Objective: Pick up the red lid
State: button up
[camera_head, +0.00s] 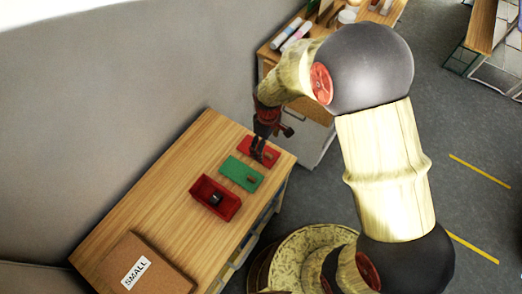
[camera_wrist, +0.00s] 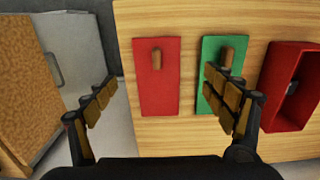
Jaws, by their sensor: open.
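The red lid (camera_head: 269,149) is a flat rectangle lying near the far right end of the wooden table. In the wrist view the red lid (camera_wrist: 157,95) lies between my open fingers, with a small brown handle (camera_wrist: 157,59) standing near its upper end. My gripper (camera_head: 261,150) is above the red lid and hides part of it in the head view. The wrist view shows my gripper (camera_wrist: 165,95) open and empty, its right finger overlapping the green lid. I cannot tell how high the fingertips are above the lid.
A green lid (camera_head: 237,178) with a brown handle lies beside the red lid. Beyond it is an open red box (camera_head: 231,211) with a small dark object inside. A brown box labelled SMALL (camera_head: 165,262) sits at the near left. A cabinet (camera_wrist: 80,50) stands beyond the table edge.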

aim_at(266, 152)
notch_tip(266, 152, down, 2)
jog(key=shift+w+d, duration=0.15)
jog(key=f, duration=0.5)
jog(key=shift+w+a+f+b, duration=0.25)
jog(key=shift+f+b, duration=0.1)
jog(key=c, duration=1.1)
jog(key=shift+r, duration=0.1)
jog(key=shift+c, duration=0.5)
